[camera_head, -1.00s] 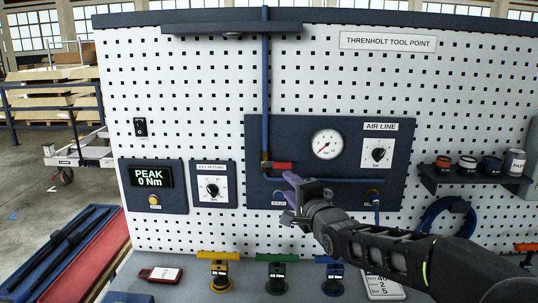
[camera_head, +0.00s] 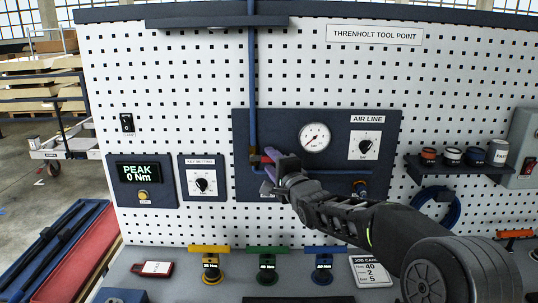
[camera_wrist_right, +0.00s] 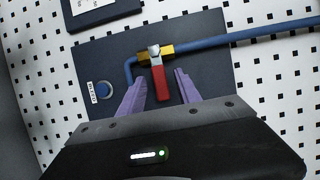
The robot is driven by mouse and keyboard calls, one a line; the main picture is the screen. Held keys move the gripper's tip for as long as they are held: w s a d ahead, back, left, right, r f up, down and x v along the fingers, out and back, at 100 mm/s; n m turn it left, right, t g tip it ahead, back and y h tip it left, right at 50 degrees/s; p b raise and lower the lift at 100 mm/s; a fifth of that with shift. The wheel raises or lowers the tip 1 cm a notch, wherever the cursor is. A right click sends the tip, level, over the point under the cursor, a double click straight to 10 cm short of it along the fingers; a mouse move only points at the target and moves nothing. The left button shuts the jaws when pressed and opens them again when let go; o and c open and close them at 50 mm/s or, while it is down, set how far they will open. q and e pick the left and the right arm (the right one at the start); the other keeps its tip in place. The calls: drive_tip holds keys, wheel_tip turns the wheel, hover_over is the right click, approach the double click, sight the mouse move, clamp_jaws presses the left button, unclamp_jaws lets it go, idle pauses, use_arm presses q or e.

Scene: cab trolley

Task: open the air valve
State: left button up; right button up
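The air valve has a brass body (camera_wrist_right: 155,51) on a blue pipe (camera_head: 252,90) and a red lever handle (camera_wrist_right: 160,83). The handle (camera_head: 272,155) sticks out sideways to the right in the head view, across the vertical pipe. My right gripper (camera_wrist_right: 160,76) is open, with its purple fingers on either side of the handle. A gap shows between the handle and each finger. In the head view the right gripper (camera_head: 271,170) partly covers the valve and handle. My left gripper is not in view.
A round gauge (camera_head: 315,137) and an AIR LINE dial (camera_head: 366,146) sit right of the valve on the dark panel (camera_head: 388,122). Yellow, green and blue-handled tools (camera_head: 210,262) stand below on the bench.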

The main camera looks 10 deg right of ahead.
drive_tip(key=shift+w+a, duration=0.1)
drive_tip(key=shift+w, duration=0.9)
clamp_jaws()
idle(0.8)
